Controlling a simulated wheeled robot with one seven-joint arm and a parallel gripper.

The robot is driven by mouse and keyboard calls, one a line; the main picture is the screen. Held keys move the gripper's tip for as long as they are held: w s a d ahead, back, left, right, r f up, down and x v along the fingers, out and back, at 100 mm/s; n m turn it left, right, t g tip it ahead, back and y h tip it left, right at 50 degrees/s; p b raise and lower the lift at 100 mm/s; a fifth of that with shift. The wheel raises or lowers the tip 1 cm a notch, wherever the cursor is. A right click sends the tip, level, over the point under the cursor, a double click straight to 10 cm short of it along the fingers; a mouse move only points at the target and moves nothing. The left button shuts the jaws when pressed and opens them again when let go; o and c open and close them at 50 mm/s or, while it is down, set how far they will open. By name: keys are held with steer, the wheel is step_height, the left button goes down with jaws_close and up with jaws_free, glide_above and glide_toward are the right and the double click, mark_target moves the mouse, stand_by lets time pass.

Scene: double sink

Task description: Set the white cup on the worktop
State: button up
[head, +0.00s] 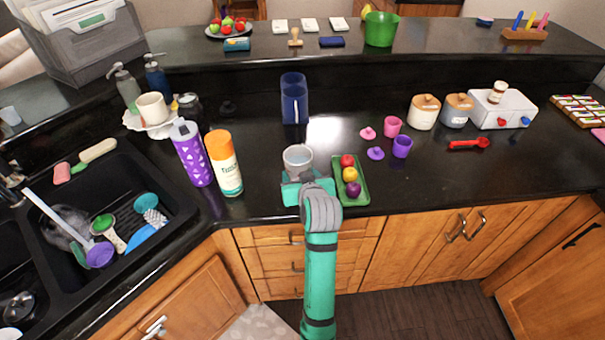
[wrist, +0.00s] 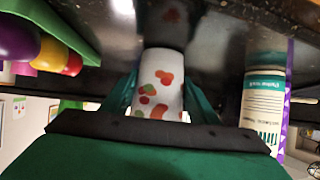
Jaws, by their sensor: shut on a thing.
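The white cup (head: 298,154) is at the front of the black worktop (head: 262,150), left of the green tray. In the wrist view the cup (wrist: 158,85) shows red and green spots and sits between the two green fingers. My gripper (head: 305,188) is shut on the cup from the front side; it fills the bottom of the wrist view (wrist: 158,100). The wrist picture is upside down, and the cup meets its reflection in the glossy worktop. It looks upright, at or very near the surface; I cannot tell whether it bears fully on it.
A green tray (head: 364,196) with toy fruit stands close right. An orange and white bottle (head: 224,165) and a purple bottle (head: 191,155) stand left. A blue container (head: 294,100) is behind. Pink and purple cups are further right. The sink (head: 75,220) is far left.

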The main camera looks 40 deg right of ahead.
steer(key=o, duration=1.2)
steer(key=shift+o, duration=0.2)
steer(key=shift+r, duration=0.15)
steer(key=shift+s+a+r, duration=0.1)
steer(key=shift+s+r, duration=0.05)
steer(key=shift+s, duration=0.1)
steer(key=v, duration=1.1)
steer(key=shift+a, duration=0.15)
